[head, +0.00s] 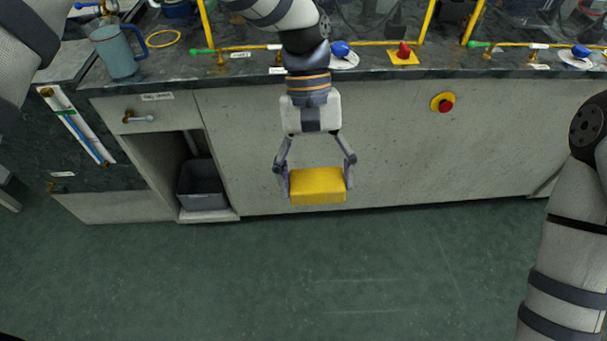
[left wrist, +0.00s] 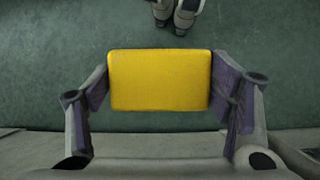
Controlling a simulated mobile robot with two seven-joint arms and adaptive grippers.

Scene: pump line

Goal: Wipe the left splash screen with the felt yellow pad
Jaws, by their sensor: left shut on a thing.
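The yellow felt pad (head: 318,186) is a flat block held between the two fingers of my left gripper (head: 317,172), in front of the counter's front panel and above the floor. In the left wrist view the pad (left wrist: 160,80) fills the space between the purple finger pads of my left gripper (left wrist: 160,88). The left splash screen (head: 375,18) is a clear panel in a yellow frame at the back of the counter, cut off by the top edge and partly hidden by my left arm. My right arm shows at the right edge, but its gripper is out of view.
The dark countertop (head: 250,68) holds a blue-handled jug (head: 115,50), a yellow ring (head: 162,39), blue-knobbed valves (head: 340,49) and a red knob on a yellow plate (head: 403,54). A red stop button (head: 443,102) sits on the front panel. A grey bin (head: 203,184) stands in an open recess. The green floor is clear.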

